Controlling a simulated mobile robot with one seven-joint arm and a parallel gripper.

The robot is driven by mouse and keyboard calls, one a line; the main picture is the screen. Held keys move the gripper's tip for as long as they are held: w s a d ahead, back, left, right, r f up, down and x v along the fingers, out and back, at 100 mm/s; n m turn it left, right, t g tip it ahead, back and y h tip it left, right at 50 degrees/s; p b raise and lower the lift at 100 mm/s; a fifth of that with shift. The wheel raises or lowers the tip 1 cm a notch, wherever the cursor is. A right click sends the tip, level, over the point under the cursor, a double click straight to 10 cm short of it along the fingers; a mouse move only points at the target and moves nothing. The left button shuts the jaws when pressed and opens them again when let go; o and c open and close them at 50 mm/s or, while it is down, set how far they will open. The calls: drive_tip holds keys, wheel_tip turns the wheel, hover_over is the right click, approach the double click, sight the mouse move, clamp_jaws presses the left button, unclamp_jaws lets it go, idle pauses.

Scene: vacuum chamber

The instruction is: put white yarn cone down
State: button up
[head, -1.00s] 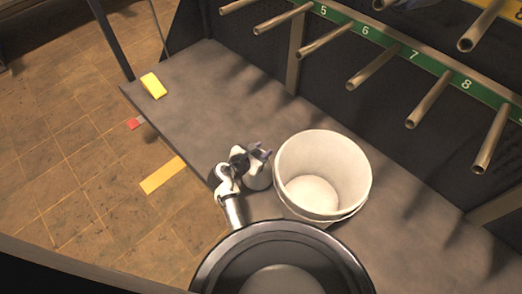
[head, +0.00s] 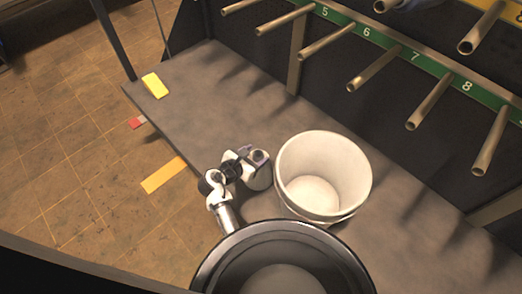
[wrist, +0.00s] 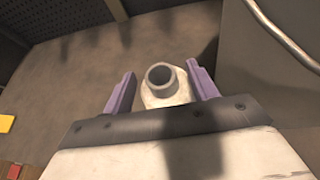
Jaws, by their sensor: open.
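The white yarn cone (wrist: 165,97) stands upright on the grey shelf, its dark hollow tube end facing up in the wrist view. In the head view the cone (head: 261,179) is mostly hidden behind my gripper (head: 256,158), just left of the white bucket. In the wrist view my gripper (wrist: 161,84) is open, with one purple finger on each side of the cone. Gaps show between the fingers and the cone.
The white bucket (head: 345,199) stands close to the right of the cone. A yellow block (head: 154,85) lies at the shelf's far left corner. Numbered metal pegs (head: 428,99) stick out above the shelf (head: 215,100). The shelf's middle is clear.

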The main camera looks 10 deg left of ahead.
drive_tip(key=v, duration=0.7)
drive_tip(key=shift+s, duration=0.25)
drive_tip(key=shift+a+r, duration=0.2)
drive_tip(key=shift+a, duration=0.05)
